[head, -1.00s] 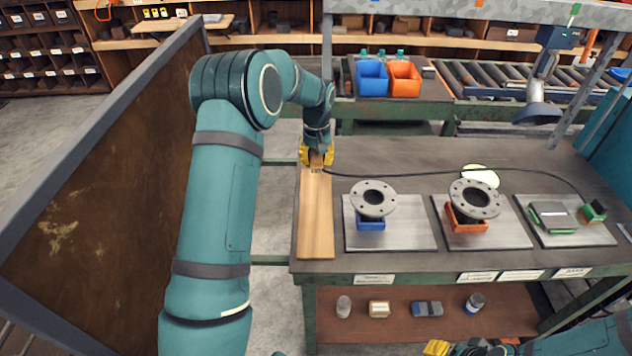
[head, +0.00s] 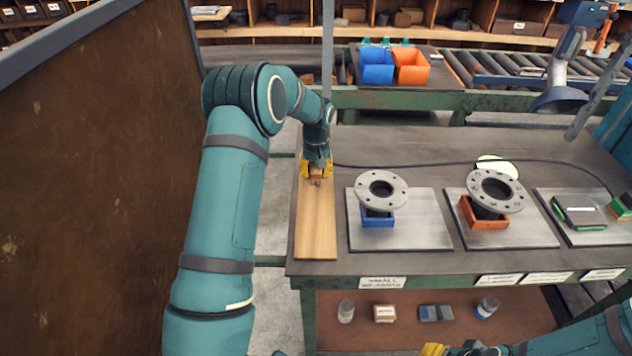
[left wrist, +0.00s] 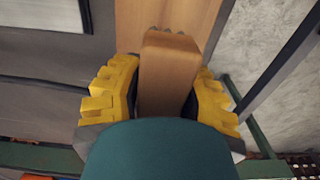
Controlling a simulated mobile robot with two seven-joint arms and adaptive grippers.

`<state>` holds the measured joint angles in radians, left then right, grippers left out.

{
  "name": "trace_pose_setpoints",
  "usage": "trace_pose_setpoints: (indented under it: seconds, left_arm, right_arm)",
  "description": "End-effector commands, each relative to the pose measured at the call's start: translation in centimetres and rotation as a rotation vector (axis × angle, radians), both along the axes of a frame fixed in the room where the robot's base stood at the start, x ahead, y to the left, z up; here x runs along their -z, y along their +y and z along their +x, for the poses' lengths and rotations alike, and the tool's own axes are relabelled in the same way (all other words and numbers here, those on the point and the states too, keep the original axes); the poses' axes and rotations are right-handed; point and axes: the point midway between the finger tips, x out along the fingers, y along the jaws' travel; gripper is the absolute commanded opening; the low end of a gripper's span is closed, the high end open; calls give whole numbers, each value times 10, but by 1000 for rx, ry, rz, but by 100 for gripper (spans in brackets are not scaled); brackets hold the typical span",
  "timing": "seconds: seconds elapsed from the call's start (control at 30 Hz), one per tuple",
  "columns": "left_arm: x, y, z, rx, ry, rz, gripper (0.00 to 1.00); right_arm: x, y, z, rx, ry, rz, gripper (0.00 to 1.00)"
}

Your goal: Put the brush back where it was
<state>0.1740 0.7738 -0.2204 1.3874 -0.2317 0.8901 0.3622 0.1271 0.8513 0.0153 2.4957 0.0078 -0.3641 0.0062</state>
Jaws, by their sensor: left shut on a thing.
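My left gripper (head: 317,172) is shut on the brush, over the far end of a long wooden board (head: 316,225) at the left end of the workbench. In the left wrist view the brush's wooden body (left wrist: 168,72) sits between the yellow fingers, with the board behind it. In the head view the brush (head: 316,182) is mostly hidden by the gripper. I cannot tell whether it touches the board. My right gripper (head: 435,349) only partly shows at the bottom edge, and its jaws cannot be made out.
Two flanged pipes stand on metal plates, one in a blue holder (head: 378,219), one in an orange holder (head: 486,218). A plate with green-edged parts (head: 580,212) lies at the right. A black cable (head: 430,163) runs behind them. Blue and orange bins (head: 376,68) stand farther back.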

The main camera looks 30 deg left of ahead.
Motion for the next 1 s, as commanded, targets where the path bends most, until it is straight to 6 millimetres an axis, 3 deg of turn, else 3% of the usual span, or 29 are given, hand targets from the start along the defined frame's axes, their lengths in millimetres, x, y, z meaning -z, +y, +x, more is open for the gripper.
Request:
trace_pose_setpoints:
  seconds: [0.3, 0.7, 0.73, 0.8, 1.0]
  left_arm:
    - [37, 0, -1, 0, 2, 0, 0]
    - [42, 0, 0, 0, 0, 0, 0]
    - [41, 0, 0, 0, 0, 0, 42]
    - [41, 0, 0, 0, 0, 0, 63]
    - [41, 0, 0, 0, 0, 0, 63]
  right_arm:
    - [4, 0, -1, -2, 2, 1, 47]
    - [7, 0, -2, -4, 4, 1, 47]
    - [6, 0, -2, -4, 5, 1, 47]
    - [6, 0, -2, -4, 4, 1, 47]
    - [6, 0, -2, -4, 4, 1, 47]
